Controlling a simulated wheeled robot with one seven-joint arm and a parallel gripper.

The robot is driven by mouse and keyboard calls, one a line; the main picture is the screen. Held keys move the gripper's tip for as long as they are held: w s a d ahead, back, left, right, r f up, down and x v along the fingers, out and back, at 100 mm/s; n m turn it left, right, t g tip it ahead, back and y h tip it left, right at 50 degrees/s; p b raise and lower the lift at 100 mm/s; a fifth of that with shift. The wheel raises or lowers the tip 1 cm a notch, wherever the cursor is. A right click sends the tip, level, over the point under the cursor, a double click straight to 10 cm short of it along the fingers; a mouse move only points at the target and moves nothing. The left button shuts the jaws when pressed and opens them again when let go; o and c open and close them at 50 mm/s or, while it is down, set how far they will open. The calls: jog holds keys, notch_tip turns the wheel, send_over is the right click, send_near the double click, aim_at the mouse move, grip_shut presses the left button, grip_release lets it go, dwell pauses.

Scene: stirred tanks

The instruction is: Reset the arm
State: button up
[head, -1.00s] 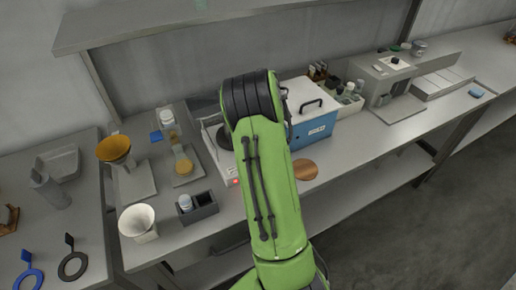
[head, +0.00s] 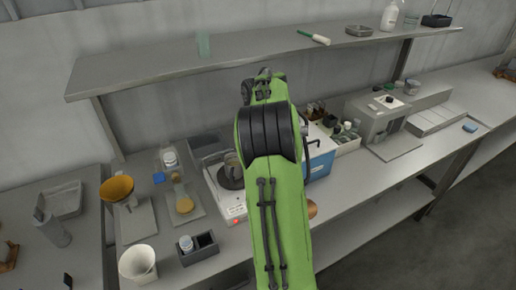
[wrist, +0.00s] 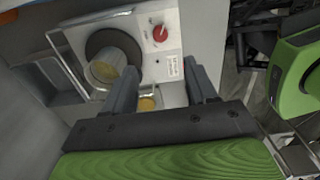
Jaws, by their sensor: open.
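My green arm (head: 272,205) rises through the middle of the head view, its black-banded joint in front of the bench. My gripper (wrist: 160,70) shows in the wrist view with its two dark fingers apart and nothing between them. It is above a hot-plate stirrer (wrist: 172,70) with a red knob and a dark round plate. A glass beaker (wrist: 108,70) with yellowish contents stands on that plate, to the left of the fingers. In the head view the stirrer (head: 235,207) is left of my arm, partly hidden by it. The gripper fingers are hidden there.
A wall shelf (head: 200,72) runs above the bench. A blue-and-white box (head: 320,160) stands right of my arm, and a grey machine (head: 378,122) farther right. The bench front right is clear.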

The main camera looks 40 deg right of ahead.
jog(key=shift+r, duration=0.8)
jog(key=s+a+r+m+t, duration=0.1)
jog(key=s+a+r+m, duration=0.15)
jog(key=a, duration=0.35)
jog(key=s+a+r+m+t, duration=0.1)
jog(key=s+a+r+m, duration=0.1)
jog(key=a+r, duration=0.3)
jog(key=s+a+r+m+t, duration=0.1)
jog(key=s+a+r+m, duration=0.15)
jog(key=a, duration=0.45)
jog(key=s+a+f+m+t, duration=0.2)
jog(key=s+a+m, duration=0.5)
jog(key=s, duration=0.6)
jog(key=shift+a+f+m+t, duration=0.35)
jog(key=shift+a+f, duration=0.25)
jog(key=shift+f, duration=0.3)
